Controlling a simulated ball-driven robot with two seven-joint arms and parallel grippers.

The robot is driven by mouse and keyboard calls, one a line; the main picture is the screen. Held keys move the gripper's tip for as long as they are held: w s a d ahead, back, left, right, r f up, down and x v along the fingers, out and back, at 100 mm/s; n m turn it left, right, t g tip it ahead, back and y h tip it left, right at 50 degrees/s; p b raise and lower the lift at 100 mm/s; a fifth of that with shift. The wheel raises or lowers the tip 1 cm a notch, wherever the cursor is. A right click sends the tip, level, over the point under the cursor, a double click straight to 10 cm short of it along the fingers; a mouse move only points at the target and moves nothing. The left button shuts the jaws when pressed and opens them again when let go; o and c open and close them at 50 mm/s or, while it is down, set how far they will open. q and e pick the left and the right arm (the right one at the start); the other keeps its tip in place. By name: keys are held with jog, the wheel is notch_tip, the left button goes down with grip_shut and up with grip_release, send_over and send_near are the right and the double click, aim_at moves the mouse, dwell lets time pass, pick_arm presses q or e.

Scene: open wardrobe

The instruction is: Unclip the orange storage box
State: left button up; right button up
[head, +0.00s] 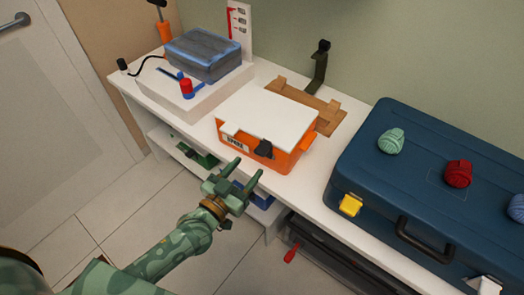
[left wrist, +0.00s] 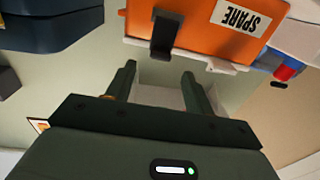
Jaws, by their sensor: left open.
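The orange storage box (head: 283,159) with a flat white lid (head: 267,115) sits on the white shelf top, left of the blue case. A black clip (head: 264,149) is on its front face, and a white label lies left of the clip. My left gripper (head: 243,173) is open and empty, just in front of and below the box front, apart from it. In the left wrist view the orange box (left wrist: 200,28) appears upside down, with the black clip (left wrist: 165,33) and the SPARE label (left wrist: 245,17) ahead of the open fingers (left wrist: 159,78). My right gripper is not in view.
A blue case (head: 365,150) with yarn balls stands to the right. A wooden stand (head: 322,112) is behind the box. A white unit with a grey-blue container (head: 203,54) stands at left. A lower shelf holds items under the top; the floor in front is clear.

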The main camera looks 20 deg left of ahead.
aim_at(261, 150)
pick_arm(q)
jog(key=b+x, duration=0.1)
jog(key=x, duration=0.7)
jog(key=c, duration=0.9)
